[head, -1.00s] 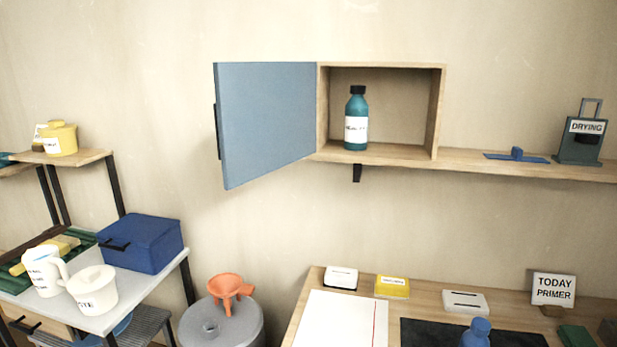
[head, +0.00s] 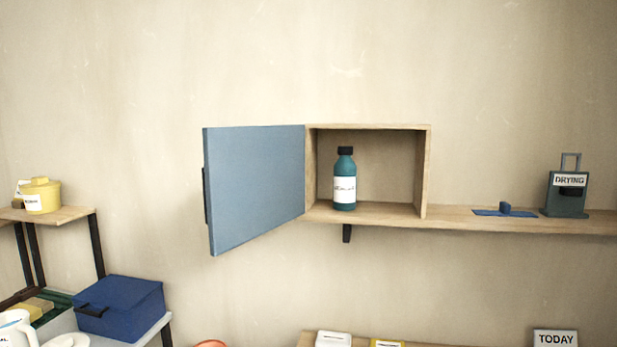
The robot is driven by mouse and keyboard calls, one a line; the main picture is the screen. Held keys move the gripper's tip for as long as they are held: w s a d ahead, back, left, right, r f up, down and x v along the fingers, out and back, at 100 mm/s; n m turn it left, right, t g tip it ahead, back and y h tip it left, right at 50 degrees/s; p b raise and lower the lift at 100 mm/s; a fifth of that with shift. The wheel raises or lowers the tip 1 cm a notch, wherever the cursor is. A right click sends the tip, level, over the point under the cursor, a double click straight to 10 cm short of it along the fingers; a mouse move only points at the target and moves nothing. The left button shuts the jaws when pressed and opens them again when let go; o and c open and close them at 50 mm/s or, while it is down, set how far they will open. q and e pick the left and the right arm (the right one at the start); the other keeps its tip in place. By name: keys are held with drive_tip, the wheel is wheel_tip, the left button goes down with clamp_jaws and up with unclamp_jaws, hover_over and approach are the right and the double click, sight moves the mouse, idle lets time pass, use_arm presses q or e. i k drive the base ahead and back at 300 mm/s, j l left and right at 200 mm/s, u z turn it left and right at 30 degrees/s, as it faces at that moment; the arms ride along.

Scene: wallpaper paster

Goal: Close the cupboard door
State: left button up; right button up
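The cupboard (head: 424,172) is an open-fronted wooden box on a wall shelf, at the middle of the head view. Its blue-grey door (head: 255,188) is hinged on the cupboard's left side and stands wide open, swung out to the left. A dark handle (head: 205,195) shows at the door's free left edge. A teal bottle (head: 344,185) with a black cap and white label stands upright inside the cupboard, toward the left. Neither of my grippers is in view.
The wooden shelf (head: 455,220) runs right, carrying a blue flat piece with a knob (head: 503,210) and a DRYING sign holder (head: 568,195). A blue box (head: 120,306) and a yellow pot (head: 40,196) stand at lower left. A table edge (head: 440,345) shows below. The wall around the door is bare.

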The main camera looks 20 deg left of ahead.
sight(253, 177)
drive_tip(key=j+z, duration=0.4)
drive_tip(key=j, duration=0.55)
drive_tip(key=j+z, duration=0.45)
drive_tip(key=j, duration=0.5)
